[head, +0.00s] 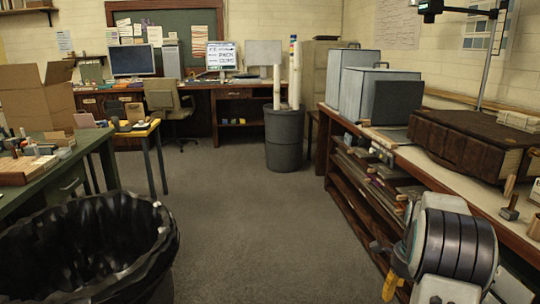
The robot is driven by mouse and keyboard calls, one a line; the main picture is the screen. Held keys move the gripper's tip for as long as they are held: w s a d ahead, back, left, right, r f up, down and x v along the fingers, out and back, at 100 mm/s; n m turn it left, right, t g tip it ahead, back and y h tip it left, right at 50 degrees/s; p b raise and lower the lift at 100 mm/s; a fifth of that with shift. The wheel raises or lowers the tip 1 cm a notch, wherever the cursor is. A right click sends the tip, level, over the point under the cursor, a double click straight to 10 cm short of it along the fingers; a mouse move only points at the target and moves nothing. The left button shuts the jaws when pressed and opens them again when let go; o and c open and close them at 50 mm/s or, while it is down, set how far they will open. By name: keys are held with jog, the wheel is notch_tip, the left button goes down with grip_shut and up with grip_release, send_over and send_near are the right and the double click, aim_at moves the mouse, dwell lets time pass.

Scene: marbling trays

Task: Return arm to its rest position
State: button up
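My arm (455,245) is at the lower right in the head view, folded close to my body beside the long wooden bench (416,166). Its rounded joint has dark bands, a teal ring and pale housing. Small dark and yellow parts (391,280) stick out to its left, over the floor edge of the bench. They may belong to my gripper, but the fingers cannot be made out clearly. I cannot see whether the gripper is open or shut, or whether it holds anything.
A black-lined bin (85,245) stands at the lower left, beside a green workbench (105,150). The right bench bears a large brown book-like case (470,140) and grey cases (362,90). A grey barrel (284,140) stands farther back. The carpet (250,220) between is clear.

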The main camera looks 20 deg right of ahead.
jog(key=s+a+r+n+t+p, duration=0.1)
jog(key=s+a+r+n+p, duration=0.2)
jog(key=a+r+n+p, duration=1.3)
jog(key=s+a+r+n+t+p, duration=0.1)
jog(key=s+a+r+n+p, duration=0.6)
jog(key=s+a+r, duration=0.6)
notch_tip(320, 180, up, 4)
jog(key=shift+a+f+n+t+y, duration=0.1)
jog(key=shift+a+n+t+y, duration=0.25)
jog(key=shift+a+n, duration=0.65)
